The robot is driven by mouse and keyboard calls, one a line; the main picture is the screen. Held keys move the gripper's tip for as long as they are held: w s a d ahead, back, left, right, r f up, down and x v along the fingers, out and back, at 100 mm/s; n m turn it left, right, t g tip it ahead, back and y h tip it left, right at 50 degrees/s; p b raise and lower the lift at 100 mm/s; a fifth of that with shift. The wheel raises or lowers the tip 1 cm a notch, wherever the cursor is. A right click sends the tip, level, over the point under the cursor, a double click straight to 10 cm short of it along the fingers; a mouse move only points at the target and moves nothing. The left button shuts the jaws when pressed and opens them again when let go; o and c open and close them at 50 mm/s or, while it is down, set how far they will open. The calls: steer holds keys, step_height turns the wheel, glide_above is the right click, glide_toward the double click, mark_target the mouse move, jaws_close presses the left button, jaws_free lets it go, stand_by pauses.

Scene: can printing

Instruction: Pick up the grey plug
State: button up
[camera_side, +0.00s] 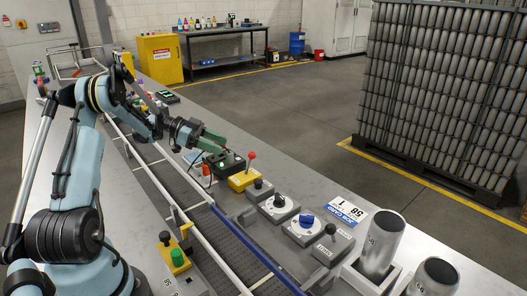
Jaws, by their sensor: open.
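My gripper (214,152) is open, its green fingers spread just above and beside a dark box (226,162) with a small green light. The box stands at the edge of the conveyor, with a thin dark cable at its near side. I cannot make out the grey plug for certain; it may be hidden by the fingers or too small to tell at this box. Nothing is clearly seen between the fingers.
A yellow box with a red-knobbed lever (250,158) stands close to the gripper's right. Grey control boxes, one with a blue knob (306,220), line the bench. The conveyor (185,190) runs below my arm. Metal cans (382,246) stand at front right.

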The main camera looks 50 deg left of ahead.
mark_target(228, 153)
steer(key=f, duration=0.1)
steer(key=w+d, duration=0.1)
steer(key=f, duration=0.1)
steer(key=shift+w+d+f, duration=0.25)
steer(key=shift+f, duration=0.05)
steer(key=shift+w+d+f, duration=0.15)
steer(key=shift+w+d, duration=0.1)
jaws_close()
